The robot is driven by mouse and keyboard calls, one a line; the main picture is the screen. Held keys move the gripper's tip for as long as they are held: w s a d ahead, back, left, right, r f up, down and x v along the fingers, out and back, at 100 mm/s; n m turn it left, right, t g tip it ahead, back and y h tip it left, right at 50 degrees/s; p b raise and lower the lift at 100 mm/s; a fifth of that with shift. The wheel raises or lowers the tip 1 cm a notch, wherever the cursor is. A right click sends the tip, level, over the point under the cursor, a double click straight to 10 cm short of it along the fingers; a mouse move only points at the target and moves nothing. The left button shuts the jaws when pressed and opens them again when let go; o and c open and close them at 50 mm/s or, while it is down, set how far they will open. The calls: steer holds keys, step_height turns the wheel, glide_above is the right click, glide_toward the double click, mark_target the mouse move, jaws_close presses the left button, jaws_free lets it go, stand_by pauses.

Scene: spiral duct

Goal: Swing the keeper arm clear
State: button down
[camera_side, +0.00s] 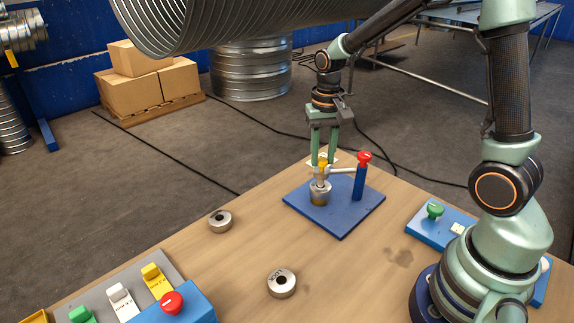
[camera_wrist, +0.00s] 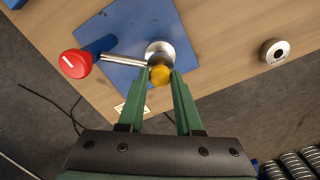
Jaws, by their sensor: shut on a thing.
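The keeper arm (camera_side: 342,170) is a thin pale bar. It runs from a blue post with a red knob (camera_side: 364,158) to a metal cylinder (camera_side: 320,193) on a blue plate (camera_side: 346,217). The fingers partly hide the bar's end in the side view.
Two loose metal rings (camera_side: 220,221) (camera_side: 282,283) lie on the wooden table (camera_side: 245,250). A blue unit with a green knob (camera_side: 435,211) is at right. A switch panel (camera_side: 130,300) stands front left. A large spiral duct (camera_side: 230,22) hangs behind.

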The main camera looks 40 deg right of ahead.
steer(key=shift+d+r, duration=0.1)
steer(key=shift+d, duration=0.05)
stand_by(0.8)
steer(key=shift+w+d+m, duration=0.65)
steer(key=shift+w+m, duration=0.05)
steer(key=shift+m, duration=0.4)
steer(key=s+d+m, duration=0.1)
steer(key=d+m, duration=1.3)
steer(key=m, duration=0.4)
steer(key=shift+s, duration=0.25)
steer(key=c, duration=0.6)
jaws_free()
steer(key=shift+s, duration=0.1)
